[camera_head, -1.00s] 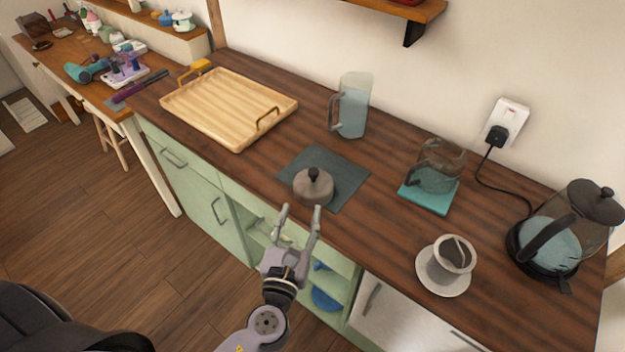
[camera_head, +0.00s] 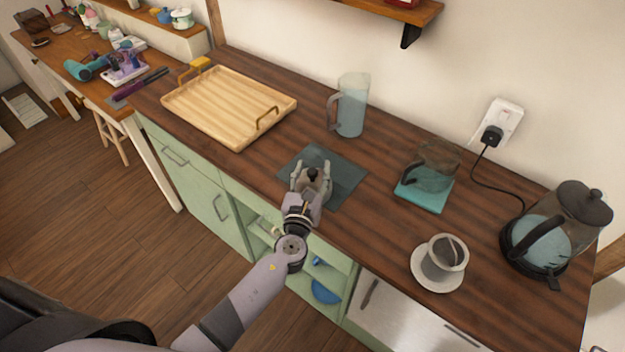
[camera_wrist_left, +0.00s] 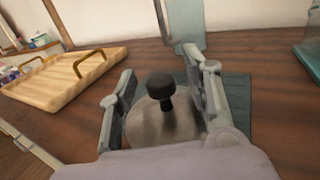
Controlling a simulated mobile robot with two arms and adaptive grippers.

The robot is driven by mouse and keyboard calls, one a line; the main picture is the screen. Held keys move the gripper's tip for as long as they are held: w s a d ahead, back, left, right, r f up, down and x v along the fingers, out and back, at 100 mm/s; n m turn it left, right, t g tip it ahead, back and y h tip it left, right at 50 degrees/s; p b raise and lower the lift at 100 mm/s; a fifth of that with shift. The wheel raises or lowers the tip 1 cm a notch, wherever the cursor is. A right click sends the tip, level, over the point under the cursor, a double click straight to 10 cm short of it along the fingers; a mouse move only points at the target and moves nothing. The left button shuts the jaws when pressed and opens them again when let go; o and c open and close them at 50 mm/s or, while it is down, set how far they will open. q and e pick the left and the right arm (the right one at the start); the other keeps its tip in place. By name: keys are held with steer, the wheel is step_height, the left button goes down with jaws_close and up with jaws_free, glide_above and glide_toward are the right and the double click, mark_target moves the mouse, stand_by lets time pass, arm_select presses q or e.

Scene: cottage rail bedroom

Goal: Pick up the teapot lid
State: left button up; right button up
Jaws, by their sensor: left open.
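The teapot lid (camera_head: 313,183) is a grey dome with a dark knob, lying on a dark teal mat (camera_head: 342,181) on the counter. In the left wrist view the lid (camera_wrist_left: 148,125) sits between the two fingers, its black knob upright. My left gripper (camera_head: 312,168) is open, with one finger on each side of the lid. In the left wrist view the gripper (camera_wrist_left: 155,85) shows a finger left and right of the lid; whether they touch it I cannot tell. The near part of the lid is hidden by the gripper. My right gripper is not in view.
A wooden tray (camera_head: 215,118) lies to the left. A blue-glass pitcher (camera_head: 351,105) stands behind the mat. To the right are a glass pot on a teal mat (camera_head: 427,196), a cup on a saucer (camera_head: 437,283) and a kettle (camera_head: 560,225).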

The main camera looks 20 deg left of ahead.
arm_select(q)
steer(key=shift+c, duration=0.2)
jaws_close()
stand_by(0.4)
